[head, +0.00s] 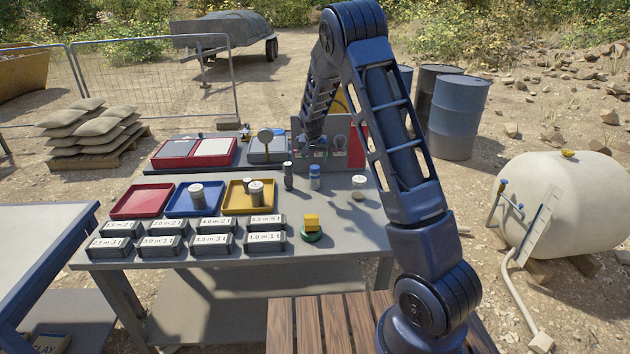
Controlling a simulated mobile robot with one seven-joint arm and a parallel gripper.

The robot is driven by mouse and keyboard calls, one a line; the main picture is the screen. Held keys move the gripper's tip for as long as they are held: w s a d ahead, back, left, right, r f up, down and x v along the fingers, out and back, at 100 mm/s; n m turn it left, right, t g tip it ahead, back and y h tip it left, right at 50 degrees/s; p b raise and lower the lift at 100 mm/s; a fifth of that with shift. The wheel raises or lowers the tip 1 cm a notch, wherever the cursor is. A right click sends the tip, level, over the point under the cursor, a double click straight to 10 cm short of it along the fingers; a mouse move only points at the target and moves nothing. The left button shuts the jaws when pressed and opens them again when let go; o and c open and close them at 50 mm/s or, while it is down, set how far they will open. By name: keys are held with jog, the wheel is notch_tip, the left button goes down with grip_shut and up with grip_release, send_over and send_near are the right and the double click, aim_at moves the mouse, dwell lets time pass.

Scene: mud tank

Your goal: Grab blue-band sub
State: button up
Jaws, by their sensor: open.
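A small upright cylinder with a blue band (314,178), which looks like the blue-band sub, stands on the grey table (345,240), toward its back right. My arm reaches over and comes down behind it. My gripper (313,146) is small and dark there, in front of a grey rack, and appears above and behind the blue-banded cylinder in the picture. It is open and apart from the cylinder. The exact gap and the fingertips are hard to make out.
A dark cylinder (288,175) stands just left of it, and a pale one (358,187) to the right. Red (143,201), blue (180,209) and yellow (234,208) trays lie left.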

aim_at(315, 167)
jog(key=x, duration=0.9)
jog(key=shift+w+f, duration=0.2)
jog(key=shift+f, duration=0.1)
jog(key=c, duration=1.3)
jog(key=shift+c, duration=0.2)
